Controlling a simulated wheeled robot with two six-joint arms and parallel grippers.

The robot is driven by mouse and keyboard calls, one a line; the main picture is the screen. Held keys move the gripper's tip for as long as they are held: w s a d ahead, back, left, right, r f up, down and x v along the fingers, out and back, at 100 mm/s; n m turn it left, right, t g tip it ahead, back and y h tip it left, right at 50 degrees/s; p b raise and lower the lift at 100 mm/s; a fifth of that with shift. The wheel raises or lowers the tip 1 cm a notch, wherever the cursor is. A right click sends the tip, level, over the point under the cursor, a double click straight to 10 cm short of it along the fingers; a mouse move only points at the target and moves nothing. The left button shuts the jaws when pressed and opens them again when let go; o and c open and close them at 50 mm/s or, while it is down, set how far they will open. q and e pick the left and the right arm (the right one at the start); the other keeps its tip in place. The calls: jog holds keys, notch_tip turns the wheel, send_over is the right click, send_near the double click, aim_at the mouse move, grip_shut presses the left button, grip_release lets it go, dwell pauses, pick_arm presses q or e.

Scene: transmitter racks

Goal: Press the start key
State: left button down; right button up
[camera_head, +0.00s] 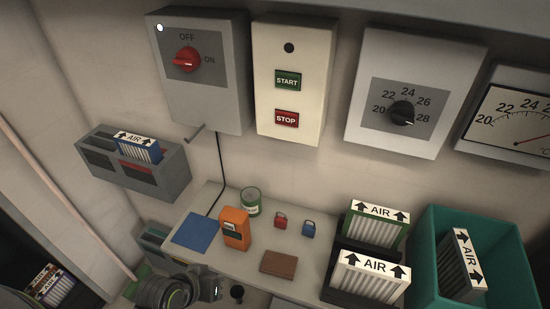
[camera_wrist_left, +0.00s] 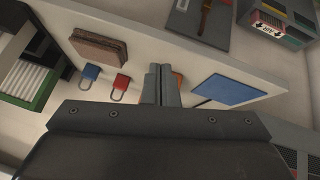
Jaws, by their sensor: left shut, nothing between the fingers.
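The green START key (camera_head: 288,80) is on a cream wall box (camera_head: 312,60). Below it on the same box is the red STOP key (camera_head: 286,118), and above it is a dark round spot. My left arm shows at the bottom left of the head view, well below the cream box and apart from it. In the left wrist view my left gripper (camera_wrist_left: 162,85) has its two fingers together with nothing between them. The START key cannot be made out in the left wrist view. My right gripper is in neither view.
A grey switch box with a red knob (camera_head: 187,60) hangs left of the cream box, and a dial box (camera_head: 435,65) hangs right. The wall before the keys is clear.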

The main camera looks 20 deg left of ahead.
pick_arm(q)
jog(key=w+d+r+n+t+h, duration=0.2)
jog(key=w+d+r+t+h, duration=0.25)
jog(key=r, duration=0.65)
jog(key=w+d+r+n+t+h, duration=0.1)
jog(key=w+d+r+t+h, duration=0.2)
jog(key=w+d+r, duration=0.55)
jog(key=a+r+n+t+h, duration=0.1)
jog(key=a+r+n+t, duration=0.3)
jog(key=r+n+t, duration=0.5)
jog(key=shift+a+r+n+h, duration=0.3)
jog(key=shift+r+n, duration=0.6)
jog(key=shift+r, duration=4.5)
jog(key=shift+d, duration=0.1)
